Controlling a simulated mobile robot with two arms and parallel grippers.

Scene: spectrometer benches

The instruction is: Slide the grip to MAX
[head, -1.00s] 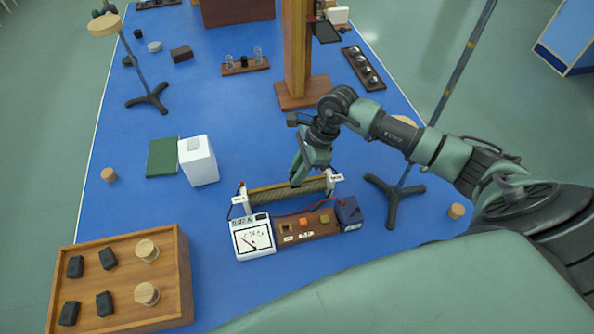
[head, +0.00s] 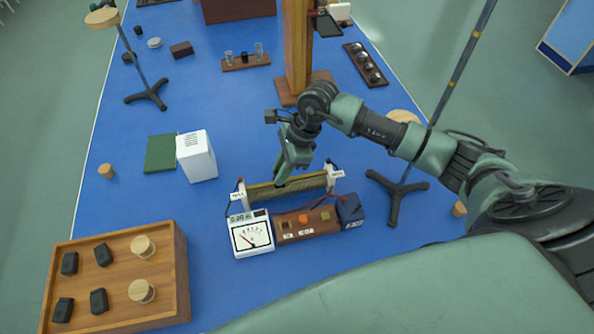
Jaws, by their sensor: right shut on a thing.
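The slide rheostat is a long wound coil (head: 305,186) between two white end posts, behind the meter. The left post (head: 239,195) and the right post (head: 335,176) carry small labels that I cannot read surely. My right gripper (head: 280,184) reaches down onto the rheostat, left of the coil's middle. It is shut on the sliding grip, which its fingers hide. A white meter (head: 250,236) with a dial, red needle and small digital readout stands in front. My left gripper is out of view.
A wooden strip (head: 295,223) with small blocks and a dark blue box (head: 350,208) lie in front of the rheostat. A white box (head: 196,157) stands behind left. A stand's dark foot (head: 396,190) is close on the right. A wooden tray (head: 120,278) sits front left.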

